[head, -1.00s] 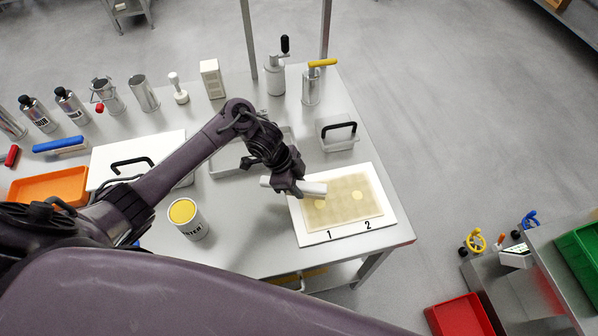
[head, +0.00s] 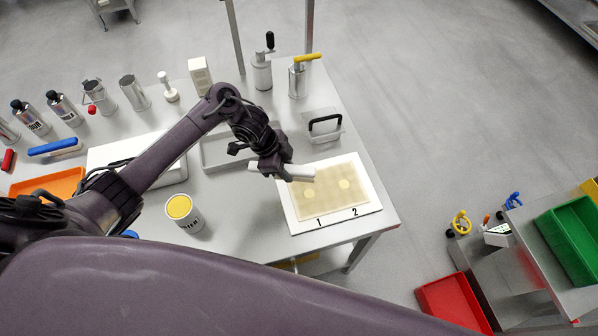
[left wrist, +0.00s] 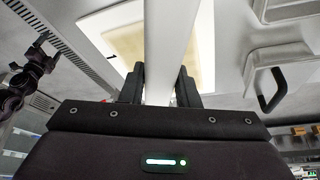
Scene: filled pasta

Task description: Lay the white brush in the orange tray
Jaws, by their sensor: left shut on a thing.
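The white brush (head: 299,172) is a pale bar held by my left gripper (head: 276,170), above the left edge of the white board. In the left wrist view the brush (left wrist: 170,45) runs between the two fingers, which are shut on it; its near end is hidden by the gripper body. The orange tray (head: 48,184) lies at the far left of the table, partly hidden by my left arm.
The white board (head: 288,208) with a dough sheet is marked 1 and 2. Bottles and canisters line the back edge.

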